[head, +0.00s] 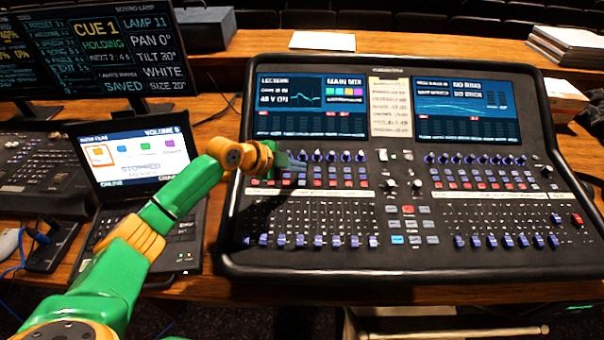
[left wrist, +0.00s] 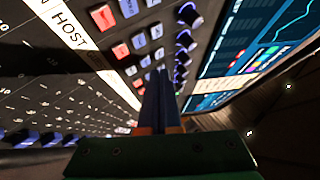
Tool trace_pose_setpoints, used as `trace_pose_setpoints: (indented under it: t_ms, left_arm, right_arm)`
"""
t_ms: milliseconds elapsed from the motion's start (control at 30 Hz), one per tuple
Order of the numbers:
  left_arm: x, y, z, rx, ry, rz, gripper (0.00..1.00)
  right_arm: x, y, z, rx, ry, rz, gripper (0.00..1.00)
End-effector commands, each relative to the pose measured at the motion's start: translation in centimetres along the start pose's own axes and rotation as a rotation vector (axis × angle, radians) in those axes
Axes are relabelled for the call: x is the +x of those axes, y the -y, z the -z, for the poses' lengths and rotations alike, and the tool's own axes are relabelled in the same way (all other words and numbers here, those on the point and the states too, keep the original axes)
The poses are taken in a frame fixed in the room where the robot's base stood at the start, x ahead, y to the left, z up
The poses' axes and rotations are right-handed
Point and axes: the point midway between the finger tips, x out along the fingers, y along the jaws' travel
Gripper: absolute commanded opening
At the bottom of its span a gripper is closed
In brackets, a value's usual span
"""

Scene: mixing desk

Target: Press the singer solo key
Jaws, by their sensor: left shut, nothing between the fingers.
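The mixing desk (head: 400,262) has rows of small red and grey keys (head: 345,177) below its blue knobs. I cannot read which key is the singer solo key. My left gripper (head: 298,165) is shut and empty, over the upper left part of the left key bank, and hides some keys and knobs there. In the left wrist view its closed fingers (left wrist: 160,78) point at the key rows beside the knobs (left wrist: 188,40). I cannot tell whether the tips touch a key. The label strip (left wrist: 72,24) there reads HOST. My right gripper is not in view.
A laptop (head: 140,160) stands left of the desk, partly behind my left arm. Two monitors (head: 125,50) stand behind it. Faders (head: 310,241) line the desk's front. Papers (head: 322,41) and a stack of books (head: 570,45) lie at the back.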

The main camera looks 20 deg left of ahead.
Motion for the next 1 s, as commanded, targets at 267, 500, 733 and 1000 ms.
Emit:
trace_pose_setpoints:
  t_ms: [267,500,733,1000]
  left_arm:
    - [-1.2,0.9,0.9,0.001,0.000,0.000,0.00]
    - [-2.9,2.2,2.1,-0.001,0.000,-0.001,0.00]
    - [-3.5,2.6,2.6,-0.001,0.000,-0.001,0.00]
    - [-3.5,2.5,2.5,0.000,0.000,0.000,0.00]
  right_arm:
    - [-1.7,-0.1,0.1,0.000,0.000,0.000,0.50]
    - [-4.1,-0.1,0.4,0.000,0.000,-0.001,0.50]
    - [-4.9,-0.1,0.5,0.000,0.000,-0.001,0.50]
    - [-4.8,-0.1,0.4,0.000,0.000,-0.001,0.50]
